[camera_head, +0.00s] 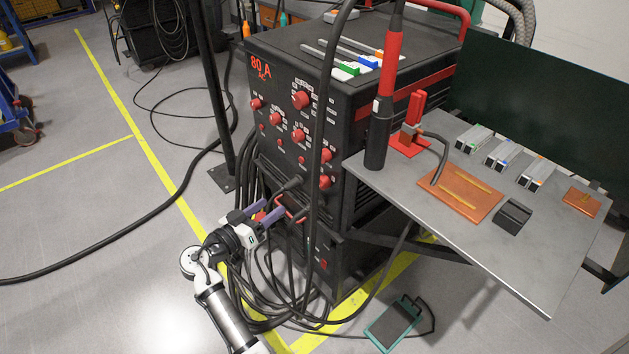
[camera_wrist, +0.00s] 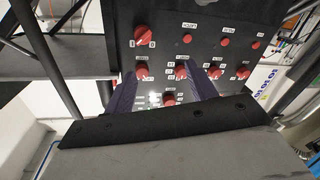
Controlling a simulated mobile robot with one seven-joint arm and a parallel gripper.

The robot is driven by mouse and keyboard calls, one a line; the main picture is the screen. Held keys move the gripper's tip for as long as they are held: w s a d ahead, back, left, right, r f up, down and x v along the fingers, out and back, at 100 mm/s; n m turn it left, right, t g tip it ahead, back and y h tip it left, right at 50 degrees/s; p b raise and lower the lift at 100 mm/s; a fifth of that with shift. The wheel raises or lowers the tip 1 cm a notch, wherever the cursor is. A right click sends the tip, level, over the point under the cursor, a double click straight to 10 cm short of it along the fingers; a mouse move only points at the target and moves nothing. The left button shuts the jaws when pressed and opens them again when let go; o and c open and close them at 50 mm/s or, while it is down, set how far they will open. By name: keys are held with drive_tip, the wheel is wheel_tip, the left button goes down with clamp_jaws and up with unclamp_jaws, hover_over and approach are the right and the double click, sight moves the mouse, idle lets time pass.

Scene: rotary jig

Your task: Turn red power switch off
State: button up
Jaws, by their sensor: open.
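The red power switch is the larger knob at the lower right of the black machine's front panel (camera_head: 325,181). In the wrist view, which shows the panel upside down, this knob (camera_wrist: 143,35) is at the upper left, with white labels beside it. My gripper (camera_head: 273,207) is low in front of the machine, to the lower left of the switch and apart from it. Its two purple fingers are spread with nothing held between them. In the wrist view my gripper (camera_wrist: 160,76) points toward the panel, its fingers framing other knobs, with the switch beyond the fingertips.
Several other red knobs (camera_head: 299,134) sit close to the switch. A black cable (camera_head: 321,130) hangs in front of the panel. A metal side table (camera_head: 540,270) juts out at right. Cables (camera_head: 262,318) and a green pedal (camera_head: 395,325) lie on the floor.

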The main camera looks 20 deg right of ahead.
sight(317, 187)
drive_tip(key=shift+m+g+h, duration=0.5)
drive_tip(key=shift+m+g, duration=0.1)
drive_tip(key=shift+g, duration=0.2)
drive_tip(key=p+x, duration=0.1)
drive_tip(key=x, duration=0.3)
drive_tip(key=s+p+x, duration=0.1)
drive_tip(key=x, duration=0.4)
drive_tip(key=s+p+x, duration=0.1)
drive_tip(key=x, duration=0.3)
drive_tip(key=shift+w+d+f, duration=0.15)
drive_tip(key=shift+d+f, duration=0.05)
drive_tip(key=shift+d, duration=0.5)
drive_tip(key=shift+p+x, duration=0.35)
drive_tip(key=shift+x, duration=0.45)
drive_tip(key=shift+f, duration=0.15)
drive_tip(key=c, duration=0.9)
